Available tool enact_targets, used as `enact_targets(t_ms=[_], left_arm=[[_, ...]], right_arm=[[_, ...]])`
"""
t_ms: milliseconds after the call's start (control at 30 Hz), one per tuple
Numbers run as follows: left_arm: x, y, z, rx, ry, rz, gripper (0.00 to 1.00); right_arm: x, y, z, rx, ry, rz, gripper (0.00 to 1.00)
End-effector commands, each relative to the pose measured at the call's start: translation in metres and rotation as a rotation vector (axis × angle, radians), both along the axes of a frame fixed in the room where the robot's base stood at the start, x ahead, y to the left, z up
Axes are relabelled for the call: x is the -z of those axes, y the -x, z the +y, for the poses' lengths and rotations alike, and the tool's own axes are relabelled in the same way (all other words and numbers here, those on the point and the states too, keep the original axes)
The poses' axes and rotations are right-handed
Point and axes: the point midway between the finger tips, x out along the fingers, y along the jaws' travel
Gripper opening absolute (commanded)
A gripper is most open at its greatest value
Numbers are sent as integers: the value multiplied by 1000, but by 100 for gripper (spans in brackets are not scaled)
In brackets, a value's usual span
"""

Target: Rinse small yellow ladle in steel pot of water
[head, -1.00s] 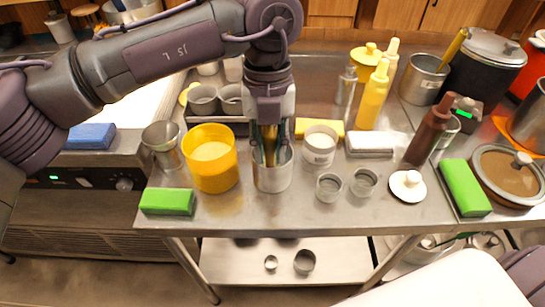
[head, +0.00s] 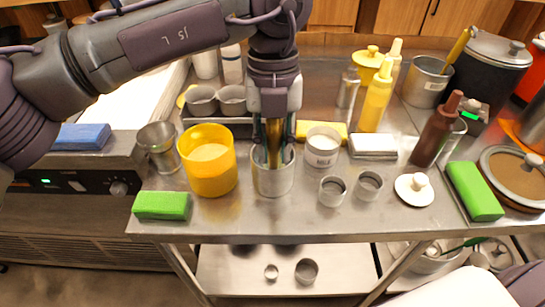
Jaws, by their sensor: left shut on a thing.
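My left gripper (head: 274,132) points straight down over a steel pot (head: 273,182) at the middle of the steel table. It is shut on the yellow handle (head: 273,148) of a ladle. The ladle's lower part is inside the pot and its bowl is hidden by the wall and the gripper. I cannot see the water level in this pot. A second steel pot (head: 427,83) with a yellow handle leaning out stands at the back right. My right gripper is not in view.
A yellow container (head: 209,177) stands close left of the pot, and a white-filled cup (head: 322,146) close right. A green sponge (head: 162,206), two small steel cups (head: 333,190) and a white lid (head: 413,198) lie near the front edge.

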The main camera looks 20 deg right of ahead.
Motion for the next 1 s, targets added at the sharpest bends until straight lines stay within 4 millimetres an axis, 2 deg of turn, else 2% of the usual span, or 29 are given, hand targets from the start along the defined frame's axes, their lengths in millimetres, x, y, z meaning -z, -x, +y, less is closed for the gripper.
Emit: enact_targets(t_ms=[33, 200, 567, 1000], left_arm=[[4, 0, 4, -2, 1, -3, 0], [0, -7, 5, -3, 0, -1, 0], [-1, -8, 5, -2, 0, -1, 0], [-29, -8, 5, -2, 0, 0, 0]], right_arm=[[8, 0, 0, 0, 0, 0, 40], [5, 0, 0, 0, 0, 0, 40], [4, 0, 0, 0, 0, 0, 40], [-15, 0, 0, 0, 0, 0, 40]])
